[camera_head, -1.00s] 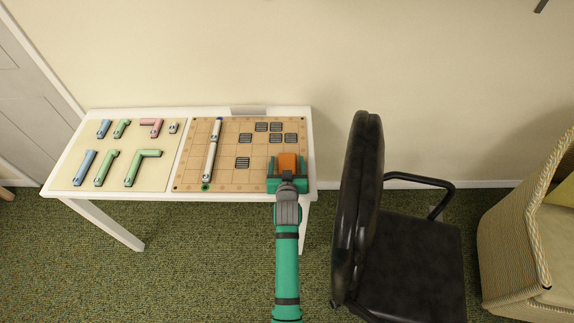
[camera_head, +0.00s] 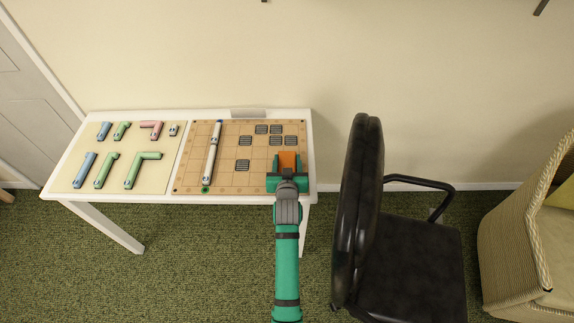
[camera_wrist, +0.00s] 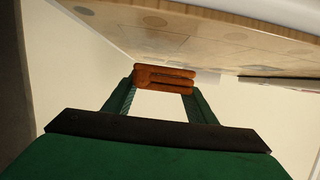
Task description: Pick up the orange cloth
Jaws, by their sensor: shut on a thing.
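My gripper (camera_head: 287,181) is over the front right corner of the wooden game board. It is shut on the orange cloth (camera_head: 288,159), which shows as a small orange patch between the green fingers. In the wrist view, the folded orange cloth (camera_wrist: 164,78) is pinched between the fingertips, with dark gaps between its folds. The gripper (camera_wrist: 162,95) hides part of the cloth in the head view. In the wrist view the cloth appears close to the board; I cannot tell whether it touches it.
The wooden board (camera_head: 225,180) holds a white marker (camera_head: 212,150) and several dark striped tiles (camera_head: 243,165). A beige mat (camera_head: 75,175) with blue, green and pink pieces lies on the left of the white table (camera_head: 140,115). A black chair (camera_head: 362,210) stands close on the right.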

